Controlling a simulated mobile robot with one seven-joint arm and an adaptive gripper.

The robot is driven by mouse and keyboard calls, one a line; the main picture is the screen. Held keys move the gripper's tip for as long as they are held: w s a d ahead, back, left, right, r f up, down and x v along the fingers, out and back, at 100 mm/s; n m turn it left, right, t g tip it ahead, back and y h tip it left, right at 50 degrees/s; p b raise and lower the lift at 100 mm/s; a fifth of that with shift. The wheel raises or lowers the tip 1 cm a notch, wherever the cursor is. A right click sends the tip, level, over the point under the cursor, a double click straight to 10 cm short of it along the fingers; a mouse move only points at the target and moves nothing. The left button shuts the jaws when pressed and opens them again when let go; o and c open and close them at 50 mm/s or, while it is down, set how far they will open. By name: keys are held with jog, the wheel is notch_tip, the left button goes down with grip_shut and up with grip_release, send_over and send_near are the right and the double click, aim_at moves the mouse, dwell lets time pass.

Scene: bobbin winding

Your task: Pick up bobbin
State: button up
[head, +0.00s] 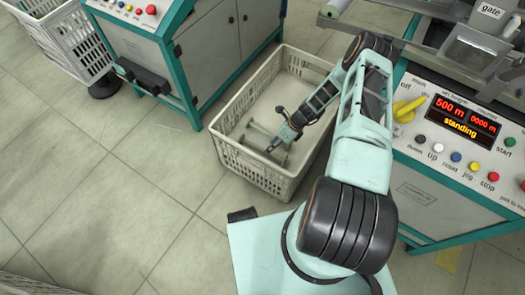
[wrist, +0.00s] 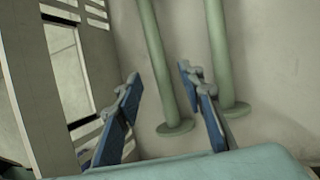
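Two pale green bobbins, each a thin rod with a round end flange, lie in the white crate (head: 262,177). In the wrist view, one bobbin (wrist: 161,62) shows between my fingers and a second bobbin (wrist: 222,55) is just right of the right finger. In the head view the bobbins (head: 259,129) are small and partly hidden by my gripper (head: 273,146), which is down inside the crate. In the wrist view my gripper (wrist: 158,73) is open, its two blue-padded fingers apart on either side of the first bobbin. I cannot tell whether they touch it.
The slotted crate wall (wrist: 62,70) is close on the left in the wrist view. A machine with a lit control panel (head: 455,125) stands right of the crate. A teal-edged cabinet (head: 215,45) stands behind it. Another crate (head: 68,40) is at far left. The left floor is clear.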

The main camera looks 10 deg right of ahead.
aim_at(262, 150)
jog(key=b+x, duration=0.1)
jog(key=x, duration=0.3)
jog(key=shift+w+a+f+b, duration=0.15)
jog(key=shift+w+a+b, duration=0.05)
jog(key=shift+a+b, duration=0.1)
jog(key=shift+d, duration=0.1)
grip_shut()
